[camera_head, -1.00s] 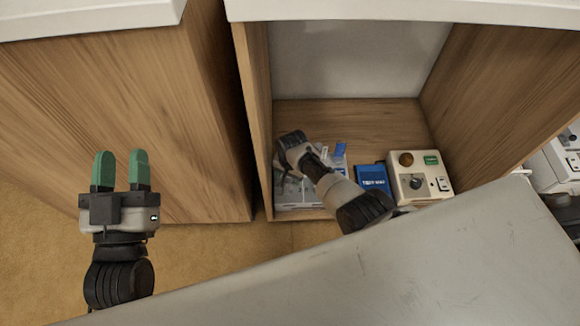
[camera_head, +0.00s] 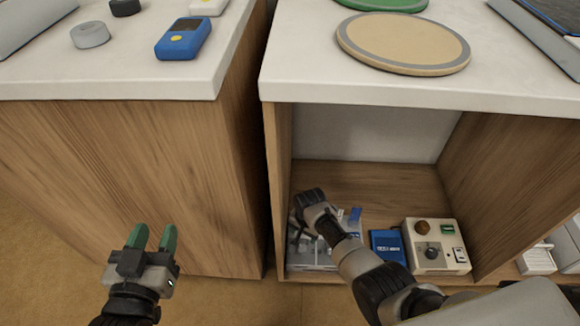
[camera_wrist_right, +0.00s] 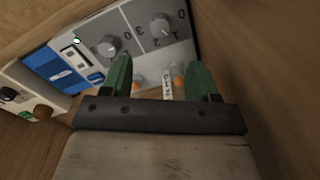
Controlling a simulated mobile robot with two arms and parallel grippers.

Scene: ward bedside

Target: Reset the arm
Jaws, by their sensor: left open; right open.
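My left gripper (camera_head: 153,247) is open and empty. It has green fingers and hangs in front of the wooden side of the left cabinet. My right arm reaches into the open wooden cabinet (camera_head: 360,178); its fingers are hidden in the head view. In the right wrist view my right gripper (camera_wrist_right: 163,80) is open. Its fingers point toward a grey panel with knobs (camera_wrist_right: 150,35), with nothing clearly held between them. Small orange-tipped parts and a white labelled piece (camera_wrist_right: 168,87) show beyond the fingers.
A blue box (camera_head: 388,246) and a beige control box (camera_head: 436,246) stand in the cabinet beside my right arm. Above, the right top holds a round tan board (camera_head: 402,42) and a green disc (camera_head: 384,4). The left top holds a blue handheld device (camera_head: 183,38) and a grey disc (camera_head: 90,35).

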